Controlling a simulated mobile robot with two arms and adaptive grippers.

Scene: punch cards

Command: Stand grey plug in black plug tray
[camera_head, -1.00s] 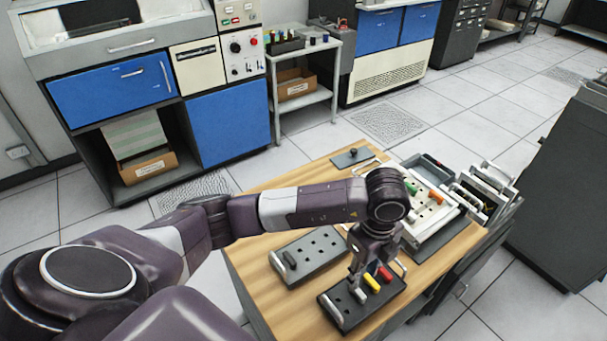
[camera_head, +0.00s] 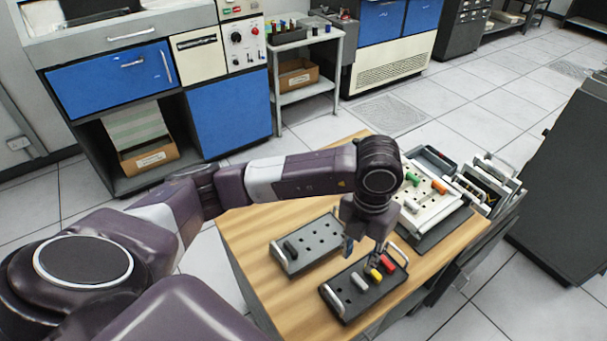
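The black plug tray (camera_head: 345,304) lies near the front of the wooden table. A light grey plug (camera_head: 359,281) is in it, in line with a yellow plug (camera_head: 375,274) and a red plug (camera_head: 387,263), and leans in the picture much as they do. How deep it sits I cannot tell. My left gripper (camera_head: 363,252) is above the tray's back edge, with its fingers apart and nothing visible between them. It looks clear of the grey plug. My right gripper is not in view.
A grey tray (camera_head: 320,241) with a black plug (camera_head: 290,249) lies left of the black tray. A white panel (camera_head: 428,208) with green and orange plugs is at the back right. Bare wood (camera_head: 250,240) shows at the table's left.

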